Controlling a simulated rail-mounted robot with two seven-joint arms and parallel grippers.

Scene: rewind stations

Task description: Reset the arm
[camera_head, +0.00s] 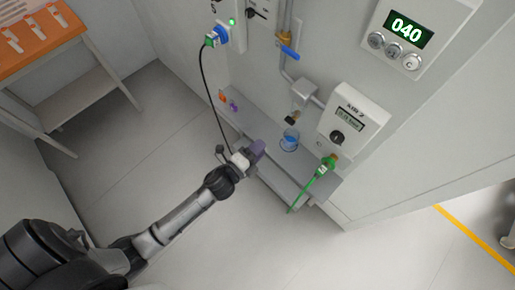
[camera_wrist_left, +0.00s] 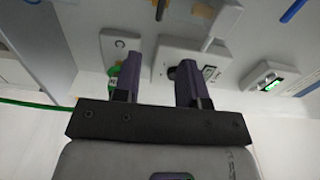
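My left arm (camera_head: 180,217) reaches from the lower left of the head view toward the wall panel. Its gripper (camera_head: 257,150) has purple fingers and sits at the front of the narrow grey shelf, left of a small cup. In the left wrist view the two fingers of the gripper (camera_wrist_left: 160,75) stand apart. Nothing is held between them; wall fittings show beyond the gap. My right gripper is not in view.
A small cup with blue content (camera_head: 290,139) stands on the shelf. A green plug (camera_head: 326,166) with a green cable is right of it. A black cable (camera_head: 208,95) hangs from a blue socket. An orange-topped table (camera_head: 40,40) is upper left. The floor (camera_head: 120,140) between is clear.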

